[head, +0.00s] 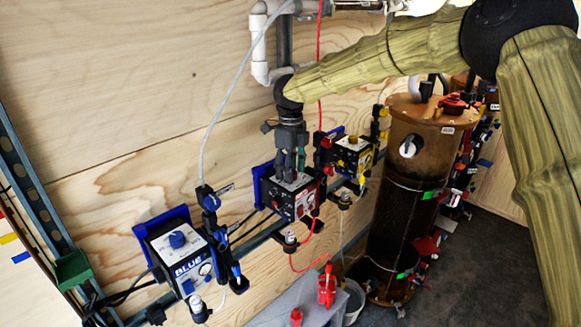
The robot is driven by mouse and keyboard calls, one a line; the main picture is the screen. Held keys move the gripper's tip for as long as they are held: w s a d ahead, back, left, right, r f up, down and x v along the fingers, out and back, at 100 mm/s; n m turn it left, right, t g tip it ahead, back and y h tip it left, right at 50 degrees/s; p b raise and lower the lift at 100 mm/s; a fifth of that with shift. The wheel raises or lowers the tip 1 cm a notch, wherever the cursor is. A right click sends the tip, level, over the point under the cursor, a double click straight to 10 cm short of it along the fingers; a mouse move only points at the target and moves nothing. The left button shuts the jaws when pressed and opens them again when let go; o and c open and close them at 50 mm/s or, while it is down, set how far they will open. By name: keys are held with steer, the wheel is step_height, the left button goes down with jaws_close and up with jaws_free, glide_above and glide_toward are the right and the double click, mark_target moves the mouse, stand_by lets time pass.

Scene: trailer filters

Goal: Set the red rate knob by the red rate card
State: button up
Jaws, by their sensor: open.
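My gripper (291,172) points straight down over the top of the red dosing box (296,203), with its fingers apart. The fingertips are right at the box's pale top plate. The red rate knob is hidden behind or between the fingers, and I cannot tell whether they touch it. The red box has a dark front with small markings and is fixed to a blue bracket on the wooden wall. I cannot make out a red rate card. A pale board with coloured strips (9,239) is cut off at the left edge.
The blue box (178,256) with its blue knob stands at front left, and the yellow box (352,158) behind right. A tall brown tank (402,210) stands right. Tubes and coloured valves surround the boxes.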

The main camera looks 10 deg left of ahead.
steer(key=shift+w+d+f, duration=0.1)
steer(key=shift+w+f, duration=0.2)
steer(key=c, duration=1)
steer(key=shift+r+m, duration=0.2)
steer(key=shift+m, duration=0.2)
steer(key=shift+c, duration=0.2)
steer(key=m+p, duration=0.1)
steer(key=m, duration=0.2)
steer(key=shift+r+m, duration=0.1)
steer(key=shift+m, duration=0.3)
steer(key=m, duration=0.5)
steer(key=shift+r, duration=0.1)
steer(key=shift+m, duration=0.3)
